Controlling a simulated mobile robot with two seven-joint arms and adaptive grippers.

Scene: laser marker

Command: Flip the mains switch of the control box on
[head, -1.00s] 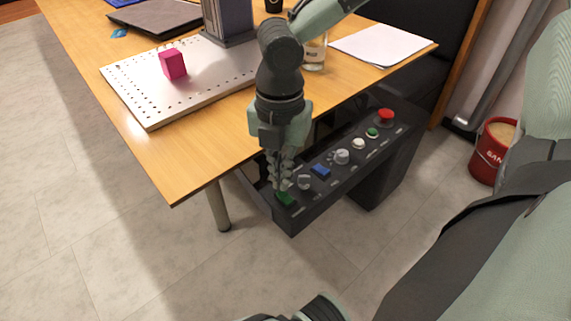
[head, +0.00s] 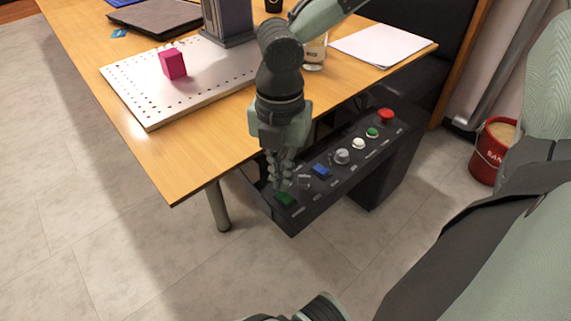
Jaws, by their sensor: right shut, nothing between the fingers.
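The control box (head: 345,174) is a dark panel under the table's front edge, with a row of controls along its sloped top. At its near left end is a green switch (head: 285,198), partly covered by my gripper; its on or off position is too small to read. My right gripper (head: 281,184) points down with its fingers shut and empty, right at the far edge of the green switch. I cannot tell whether it touches it. A grey knob (head: 304,182) sits just right of the fingers. My left gripper is not identifiable in view.
Further along the panel are a blue button (head: 321,169), a pale knob (head: 342,156), a white button (head: 358,143), a small green button (head: 372,132) and a red button (head: 385,114). The wooden table (head: 182,176) overhangs beside my arm. A red bucket (head: 484,160) stands right.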

